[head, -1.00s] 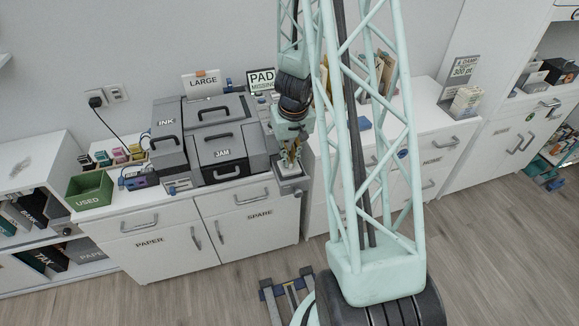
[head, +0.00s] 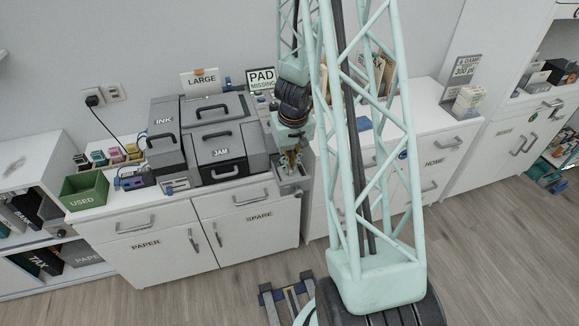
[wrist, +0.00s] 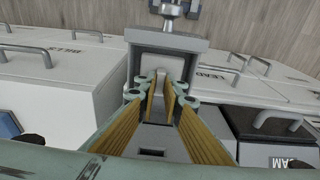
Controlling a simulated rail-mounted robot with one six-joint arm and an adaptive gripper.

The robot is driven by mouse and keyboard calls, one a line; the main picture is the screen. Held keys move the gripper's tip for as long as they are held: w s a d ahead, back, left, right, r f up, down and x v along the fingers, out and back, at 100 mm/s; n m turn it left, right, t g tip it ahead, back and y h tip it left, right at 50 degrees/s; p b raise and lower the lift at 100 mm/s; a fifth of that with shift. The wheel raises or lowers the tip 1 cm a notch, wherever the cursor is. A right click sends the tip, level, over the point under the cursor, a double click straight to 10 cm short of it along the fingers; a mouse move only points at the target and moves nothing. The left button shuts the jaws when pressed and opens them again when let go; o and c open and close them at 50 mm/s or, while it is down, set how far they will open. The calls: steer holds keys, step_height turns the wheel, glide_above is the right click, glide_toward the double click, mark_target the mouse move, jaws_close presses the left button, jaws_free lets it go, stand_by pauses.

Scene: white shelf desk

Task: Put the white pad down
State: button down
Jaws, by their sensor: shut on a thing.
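My gripper (head: 291,162) points down over a small grey tray (head: 294,184) at the right front end of the printer. In the wrist view, my gripper (wrist: 160,84) has its yellow-brown fingers shut on the white pad (wrist: 160,75). Only a pale part of the pad shows between and beyond the fingertips, inside the outline of the grey tray (wrist: 168,41). The fingers hide much of the pad. I cannot tell whether it touches the tray floor.
The grey printer (head: 215,140), marked INK and JAM, stands close to the left of my gripper. A PAD MISSING sign (head: 261,79) stands behind. A green USED bin (head: 84,190) is at the far left. White cabinet tops (head: 436,98) lie to the right.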

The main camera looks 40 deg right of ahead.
mark_target(291, 176)
steer(key=shift+f, duration=0.15)
steer(key=c, duration=2.7)
jaws_free()
steer(key=shift+c, duration=0.2)
steer(key=shift+r, duration=0.2)
step_height(291, 176, up, 12)
steer(key=s+p, duration=0.1)
steer(key=p, duration=0.9)
steer(key=shift+s+a, duration=0.3)
steer(key=shift+a, duration=0.1)
steer(key=shift+f, duration=0.1)
